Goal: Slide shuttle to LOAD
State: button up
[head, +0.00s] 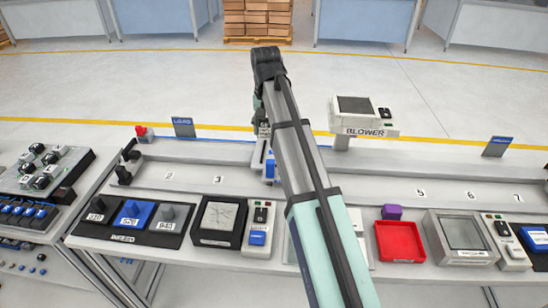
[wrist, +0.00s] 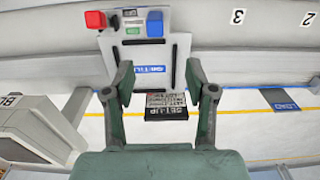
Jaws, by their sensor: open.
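The shuttle (wrist: 150,55) is a pale grey plate with a red block, a green button, a blue knob and a blue label in the wrist view. In the head view the shuttle (head: 269,160) stands on the rail, mostly hidden behind my arm. My gripper (wrist: 159,82) is open, its two fingers apart over the shuttle's lower part in the wrist view; contact cannot be told. The blue LOAD sign (head: 183,127) stands near the rail's left end in the head view, and at the right in the wrist view (wrist: 282,100).
The long rail (head: 225,165) bears numbers and looks clear between the shuttle and the LOAD sign. Trays, switches and a red bin (head: 400,241) line the front.

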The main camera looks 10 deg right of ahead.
aim_at(271, 168)
jog(key=f+p, duration=0.1)
jog(key=f, duration=0.4)
jog(key=f+p, duration=0.2)
jog(key=f, duration=0.4)
jog(key=d+f+p, duration=0.1)
jog(key=f, duration=0.5)
jog(key=shift+s+f, duration=0.1)
jog(key=shift+s, duration=0.05)
grip_shut()
